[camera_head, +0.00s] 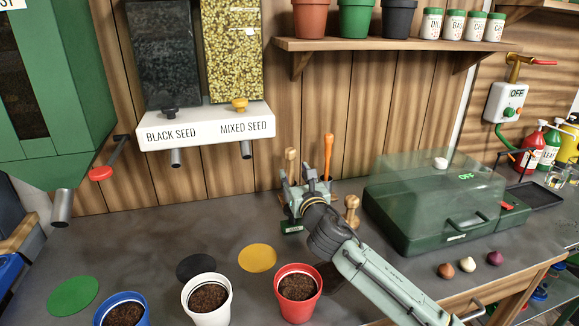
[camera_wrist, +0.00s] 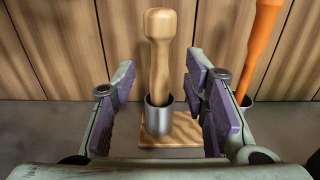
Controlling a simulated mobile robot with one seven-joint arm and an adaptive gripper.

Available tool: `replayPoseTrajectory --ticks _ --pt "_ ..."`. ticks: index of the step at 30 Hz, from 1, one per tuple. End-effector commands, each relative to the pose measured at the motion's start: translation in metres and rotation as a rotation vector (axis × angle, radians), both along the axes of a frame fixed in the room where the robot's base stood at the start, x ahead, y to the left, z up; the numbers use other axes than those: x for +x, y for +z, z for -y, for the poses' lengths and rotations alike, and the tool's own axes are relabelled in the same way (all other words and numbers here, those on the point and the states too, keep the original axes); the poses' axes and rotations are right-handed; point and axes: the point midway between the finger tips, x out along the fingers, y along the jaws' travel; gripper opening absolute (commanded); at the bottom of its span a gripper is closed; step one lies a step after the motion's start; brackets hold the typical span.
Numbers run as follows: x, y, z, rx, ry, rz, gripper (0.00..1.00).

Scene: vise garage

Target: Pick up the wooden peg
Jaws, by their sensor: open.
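A wooden peg (camera_wrist: 160,60) with a thick rounded head stands upright in a metal cup (camera_wrist: 158,117) on a small wooden base. Its head also shows in the head view (camera_head: 291,154), just behind my gripper. My gripper (camera_head: 304,186) is open and empty. In the wrist view its purple-padded fingers (camera_wrist: 160,88) stand left and right of the peg, with a gap on each side. The lower end of the peg is hidden inside the cup.
An orange-handled tool (camera_wrist: 259,45) stands close to the right finger. Another turned wooden piece (camera_head: 351,212) stands to the right of my gripper. A green clear-lidded box (camera_head: 415,225) is farther right. White (camera_head: 209,318) and red (camera_head: 281,291) pots of soil stand in front.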

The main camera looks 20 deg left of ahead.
Motion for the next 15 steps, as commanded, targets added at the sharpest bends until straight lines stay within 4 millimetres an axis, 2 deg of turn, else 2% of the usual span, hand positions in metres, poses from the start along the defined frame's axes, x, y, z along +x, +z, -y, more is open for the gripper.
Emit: replayPoseTrajectory --ticks 4,10,15 --pt "0.01 0.002 -0.008 0.002 0.001 0.0 0.41" --pt "0.036 0.002 -0.025 0.002 0.0 -0.001 0.41" --pt "0.046 0.0 -0.032 0.001 0.001 0.0 0.41"
